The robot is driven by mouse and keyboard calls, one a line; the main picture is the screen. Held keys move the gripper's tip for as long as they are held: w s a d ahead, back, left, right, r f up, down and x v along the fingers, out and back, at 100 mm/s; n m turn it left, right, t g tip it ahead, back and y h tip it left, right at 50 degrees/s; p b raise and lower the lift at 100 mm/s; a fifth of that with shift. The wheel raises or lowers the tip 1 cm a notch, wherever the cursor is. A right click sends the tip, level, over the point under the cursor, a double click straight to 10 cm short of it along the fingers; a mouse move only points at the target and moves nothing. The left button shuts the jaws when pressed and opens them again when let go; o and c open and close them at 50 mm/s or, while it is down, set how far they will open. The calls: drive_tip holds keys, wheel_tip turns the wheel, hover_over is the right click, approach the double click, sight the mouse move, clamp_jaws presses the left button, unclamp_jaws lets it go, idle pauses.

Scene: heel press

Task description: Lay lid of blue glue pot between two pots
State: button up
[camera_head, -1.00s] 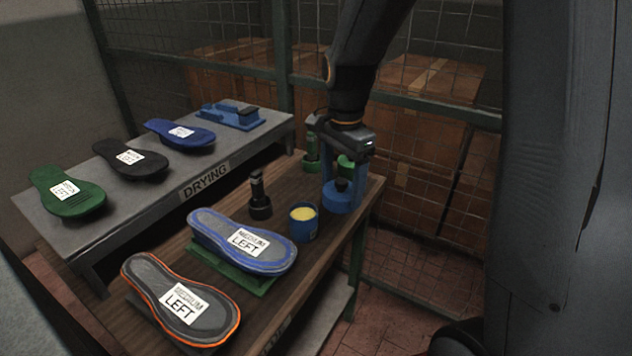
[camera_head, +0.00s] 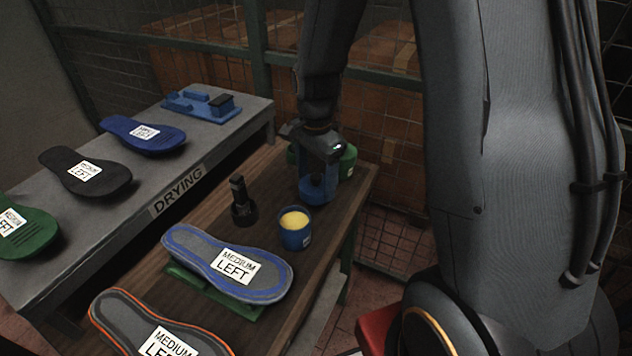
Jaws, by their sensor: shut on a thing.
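The open blue glue pot (camera_head: 295,232) stands on the wooden bench with pale yellow glue showing in it. My gripper (camera_head: 318,182) is behind it, pointing down, shut on the blue lid (camera_head: 319,196) with its dark knob. The lid is low over the bench or on it; I cannot tell if it touches. The green pot (camera_head: 347,162) stands behind my gripper, partly hidden by it. The lid shows between the blue pot and the green pot.
A dark upright tool (camera_head: 241,203) stands left of the blue pot. A blue-edged sole (camera_head: 228,263) lies on a green plate (camera_head: 200,289), with an orange-edged sole (camera_head: 150,325) in front. The drying shelf (camera_head: 120,195) holds several soles. A mesh fence (camera_head: 400,130) is behind.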

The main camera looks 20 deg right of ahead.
sight(316, 176)
drive_tip(key=shift+f, duration=0.85)
drive_tip(key=shift+f, duration=0.1)
drive_tip(key=o, duration=0.8)
wheel_tip(316, 176, up, 12)
drive_tip(key=shift+r+b, duration=0.1)
drive_tip(key=shift+b, duration=1.05)
